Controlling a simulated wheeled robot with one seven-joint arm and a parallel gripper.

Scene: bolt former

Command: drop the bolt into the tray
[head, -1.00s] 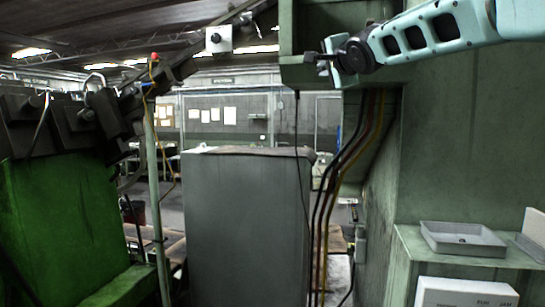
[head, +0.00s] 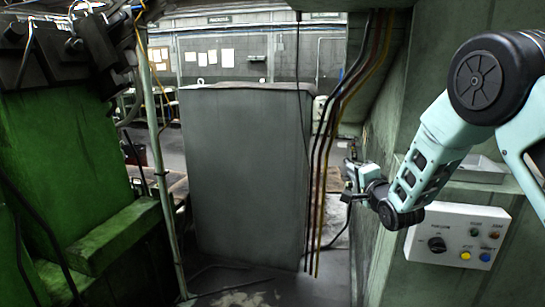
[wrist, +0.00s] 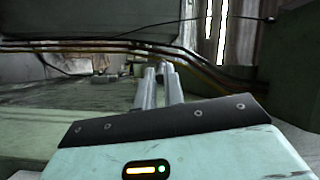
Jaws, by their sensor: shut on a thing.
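The grey tray (head: 484,172) sits on the ledge at the right in the head view, partly hidden behind my arm. My gripper (head: 349,182) is left of the tray and apart from it, in front of the green machine wall. In the wrist view its two grey fingers (wrist: 160,86) are close together, pointing away from the camera. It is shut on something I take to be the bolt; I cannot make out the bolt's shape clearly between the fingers. The tray cannot be made out in the wrist view.
A white control panel (head: 457,236) with buttons and a knob is below the ledge (head: 470,190). Hanging cables (head: 327,140) run down left of my gripper. A tall grey cabinet (head: 245,175) stands in the middle, and a green machine (head: 70,170) at the left.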

